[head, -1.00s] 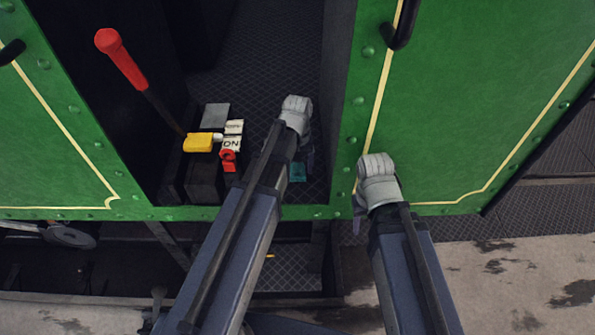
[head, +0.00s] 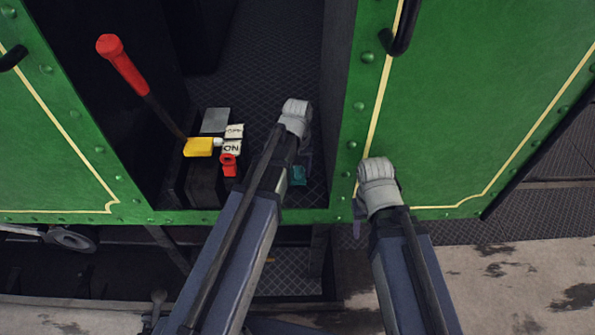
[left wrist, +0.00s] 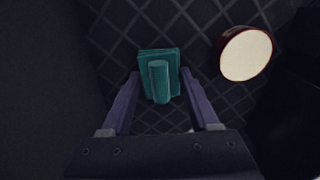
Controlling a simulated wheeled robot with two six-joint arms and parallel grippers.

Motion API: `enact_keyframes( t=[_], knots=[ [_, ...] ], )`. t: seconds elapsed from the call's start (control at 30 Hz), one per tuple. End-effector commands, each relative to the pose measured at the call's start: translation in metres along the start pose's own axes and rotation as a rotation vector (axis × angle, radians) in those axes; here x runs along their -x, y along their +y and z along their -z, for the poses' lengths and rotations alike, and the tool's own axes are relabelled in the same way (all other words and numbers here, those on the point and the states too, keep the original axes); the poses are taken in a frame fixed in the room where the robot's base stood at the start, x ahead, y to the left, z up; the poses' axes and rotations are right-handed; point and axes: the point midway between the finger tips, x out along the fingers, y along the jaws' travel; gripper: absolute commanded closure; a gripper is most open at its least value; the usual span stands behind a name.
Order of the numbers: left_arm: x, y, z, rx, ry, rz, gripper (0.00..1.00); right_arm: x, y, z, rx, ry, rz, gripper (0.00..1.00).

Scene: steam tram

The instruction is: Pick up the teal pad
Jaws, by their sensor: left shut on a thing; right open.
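The teal pad (left wrist: 147,84), a flat square with a round upright grip (left wrist: 160,82), is between the fingertips of my left gripper (left wrist: 160,76) in the left wrist view. The fingers are shut on its two sides. In the head view the pad (head: 298,176) shows partly behind my left arm, low over the dark cab floor. Whether it touches the floor I cannot tell. My right gripper (head: 359,212) is open and empty, in front of the green side panel to the right of the doorway; its fingers are mostly hidden.
Left of my left arm stand a red-handled lever (head: 122,65), a yellow block (head: 198,147), ON-marked plates (head: 232,148) and a small red part (head: 229,165). A cream disc with a red rim (left wrist: 246,54) lies near the pad. The green door post (head: 345,150) stands between my arms.

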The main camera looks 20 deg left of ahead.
Motion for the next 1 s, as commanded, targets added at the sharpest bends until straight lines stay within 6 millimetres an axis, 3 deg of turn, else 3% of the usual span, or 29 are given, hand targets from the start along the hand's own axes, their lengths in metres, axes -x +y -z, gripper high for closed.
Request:
enact_keyframes(
  t=[0.63, 0.8, 1.0],
  knots=[
    [0.087, 0.000, 0.000, 0.000, 0.000, 0.000, 0.92, 0.086, 0.008, -0.005, 0.001, 0.000, 0.000, 0.50],
    [0.098, 0.000, 0.000, 0.000, 0.000, 0.000, 0.92, 0.097, 0.009, -0.006, 0.001, 0.000, 0.000, 0.50],
    [0.097, 0.000, 0.000, 0.000, 0.000, 0.000, 0.92, 0.096, 0.009, -0.006, 0.001, 0.000, 0.000, 0.50]
  ],
)
